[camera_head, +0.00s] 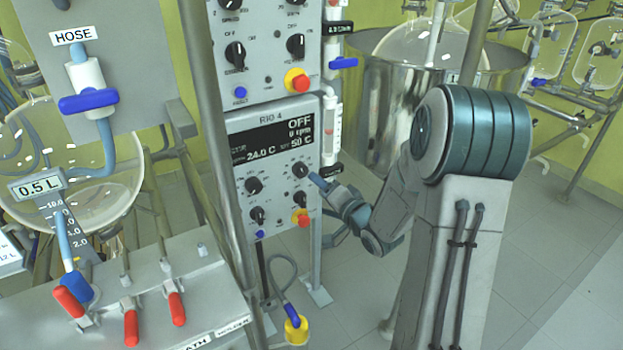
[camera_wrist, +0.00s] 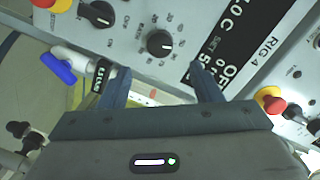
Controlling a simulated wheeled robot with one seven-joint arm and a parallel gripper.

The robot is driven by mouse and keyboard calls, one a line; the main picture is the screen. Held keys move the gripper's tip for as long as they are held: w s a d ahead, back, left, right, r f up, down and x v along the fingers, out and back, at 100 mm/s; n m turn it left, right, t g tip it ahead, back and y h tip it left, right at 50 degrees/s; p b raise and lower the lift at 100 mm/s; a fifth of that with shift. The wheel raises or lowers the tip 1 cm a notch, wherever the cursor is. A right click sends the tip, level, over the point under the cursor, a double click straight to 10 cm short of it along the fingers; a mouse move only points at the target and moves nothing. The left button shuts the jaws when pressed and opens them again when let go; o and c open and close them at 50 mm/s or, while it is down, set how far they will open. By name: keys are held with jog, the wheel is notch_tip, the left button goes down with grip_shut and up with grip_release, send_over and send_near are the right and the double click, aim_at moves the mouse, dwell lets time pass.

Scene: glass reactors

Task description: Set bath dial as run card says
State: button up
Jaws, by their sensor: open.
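The RIG 4 control panel (camera_head: 238,150) has a black display (camera_head: 270,142) reading OFF, 0 rpm, 24.0 C and what looks like SET 50 C. Below it are several black dials. The upper right dial (camera_head: 300,170) is closest to my gripper (camera_head: 319,182), which reaches in from the right. In the wrist view this black dial (camera_wrist: 160,43) lies just beyond my open, empty fingers (camera_wrist: 160,78), roughly centred between them. The fingers look apart from it. Its scale marks are too small to read. I cannot make out a run card.
A red-and-yellow stop button (camera_head: 301,218) sits below the dial on this panel. A clear tube with a valve (camera_head: 331,130) runs beside the panel. A metal post (camera_head: 205,120) stands left, and a steel bath vessel (camera_head: 385,110) stands behind. The floor at right is clear.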

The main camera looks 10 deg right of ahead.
jog(key=v, duration=0.5)
jog(key=shift+s+d, duration=0.1)
jog(key=shift+s, duration=0.2)
jog(key=shift+r, duration=0.1)
jog(key=s+d+r+n+g+h+p, duration=0.1)
jog(key=s+r+n+g+h+p, duration=0.3)
jog(key=s+r+g+h+p, duration=0.35)
jog(key=s+a+r+n+g+y+p, duration=0.1)
jog(key=s+a+r+n+g+p, duration=0.1)
jog(key=s, duration=0.6)
jog(key=s+a+r+n+g+p, duration=0.1)
jog(key=s+a+r+g, duration=0.3)
jog(key=s, duration=0.4)
jog(key=shift+r+n+y+p, duration=0.35)
jog(key=shift+r+n+p, duration=0.05)
jog(key=shift+r+p, duration=0.25)
jog(key=shift+a, duration=0.15)
